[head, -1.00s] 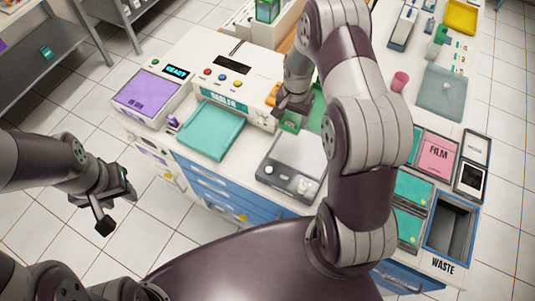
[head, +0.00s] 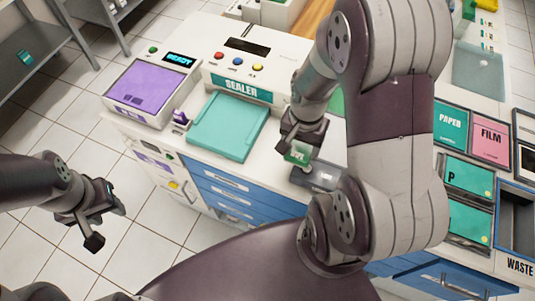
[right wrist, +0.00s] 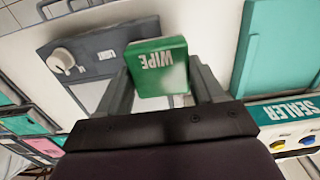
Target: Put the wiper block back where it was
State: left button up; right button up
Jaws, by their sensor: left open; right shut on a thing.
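The wiper block is a green block marked WIPE (head: 297,153), in my right gripper (head: 300,146). In the right wrist view the block (right wrist: 158,68) sits between the two fingers, its label upside down and a pale patch on its face. The right gripper is shut on it, over the counter beside the grey device with a knob (right wrist: 100,58); I cannot tell the height exactly. In the head view my arm hides much of that device (head: 315,177). My left gripper (head: 108,225) is open and empty, over the floor left of the counter.
The teal tray (head: 228,127) lies in front of the sealer (head: 252,68). A purple-topped READY unit (head: 145,88) stands left. Right are PAPER (head: 452,127) and FILM (head: 491,137) boxes and a WASTE bin (head: 517,222). My right arm hides the counter's middle.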

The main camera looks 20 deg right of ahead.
jog(key=w+a+f, duration=0.4)
jog(key=w+a, duration=0.1)
jog(key=shift+w+a+f, duration=0.1)
jog(key=shift+w, duration=0.1)
jog(key=f, duration=0.3)
jog(key=shift+s+f, duration=0.2)
jog(key=shift+f, duration=0.2)
jog(key=shift+w+f, duration=0.1)
jog(key=shift+w, duration=0.1)
jog(key=shift+s+f, duration=0.1)
jog(key=o, duration=1.1)
jog(key=s+a+r+n, duration=0.1)
jog(key=s+r+n, duration=0.1)
jog(key=r+n, duration=0.3)
jog(key=s+a+r+n+t, duration=0.1)
jog(key=s+r+n, duration=0.1)
jog(key=r+n, duration=0.3)
notch_tip(320, 180, up, 5)
jog(key=shift+s+a+f, duration=0.2)
jog(key=shift+s, duration=0.05)
